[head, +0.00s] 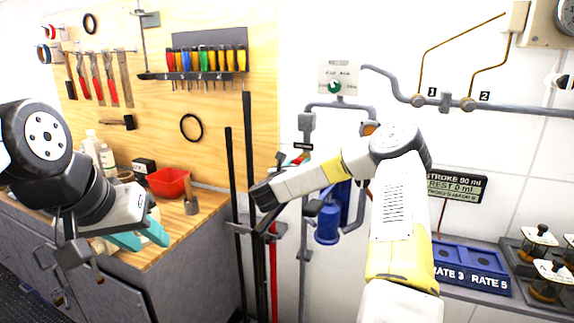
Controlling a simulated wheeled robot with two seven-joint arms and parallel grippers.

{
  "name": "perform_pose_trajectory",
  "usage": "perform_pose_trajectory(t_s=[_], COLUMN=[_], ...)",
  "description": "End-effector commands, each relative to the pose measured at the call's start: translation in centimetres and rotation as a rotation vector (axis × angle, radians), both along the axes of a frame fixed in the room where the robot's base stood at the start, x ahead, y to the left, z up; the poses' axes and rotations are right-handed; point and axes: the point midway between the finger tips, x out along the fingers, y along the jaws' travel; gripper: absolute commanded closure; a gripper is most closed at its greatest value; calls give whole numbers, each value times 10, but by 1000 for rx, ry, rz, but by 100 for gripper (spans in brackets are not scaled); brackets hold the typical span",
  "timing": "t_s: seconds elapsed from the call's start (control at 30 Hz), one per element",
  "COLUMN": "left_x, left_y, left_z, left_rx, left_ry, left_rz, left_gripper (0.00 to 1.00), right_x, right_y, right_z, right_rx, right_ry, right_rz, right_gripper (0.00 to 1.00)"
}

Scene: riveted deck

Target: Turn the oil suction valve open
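No label reading oil suction is legible, so I cannot tell for sure which fitting is that valve. A small red and green lever (300,159) sits on the grey pipework, just above my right forearm. A panel with a round green knob (335,86) is higher on the white wall. Two small valves, marked 1 (418,100) and 2 (467,103), sit on the upper pipe. My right gripper (264,207) is at the dark end of the forearm, left of the pipework; its fingers are unclear. My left gripper (108,240) hangs over the bench at left; its opening is unclear.
A red bin (168,182) and a mallet (191,195) stand on the wooden bench (207,207). Dark upright rods (238,200) stand beside the bench. A blue cylinder (327,224) hangs below the pipes. A blue tray (470,262) is at right.

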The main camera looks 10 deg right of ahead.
Motion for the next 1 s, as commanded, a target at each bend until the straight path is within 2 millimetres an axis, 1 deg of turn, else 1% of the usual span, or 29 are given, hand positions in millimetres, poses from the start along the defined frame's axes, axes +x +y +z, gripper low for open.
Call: perform_pose_trajectory(t_s=[0.03, 0.07, 0.27, 0.47, 0.67, 1.0], left_x=[0, 0, 0, 0, 0, 0], left_y=[0, 0, 0, 0, 0, 0], left_z=[0, 0, 0, 0, 0, 0], left_rx=[0, 0, 0, 0, 0, 0], left_ry=[0, 0, 0, 0, 0, 0], left_rz=[0, 0, 0, 0, 0, 0], left_gripper=[64, 64, 64, 64, 64, 64], right_x=[0, 0, 0, 0, 0, 1], right_y=[0, 0, 0, 1, 2, 3], right_z=[0, 0, 0, 1, 1, 0], right_rx=[0, 0, -11, -71, -191, -455], right_ry=[0, 0, 6, 46, 125, 305], right_rz=[0, 0, 0, 1, 1, 2], right_gripper=[92, 98, 98, 98, 98, 98])
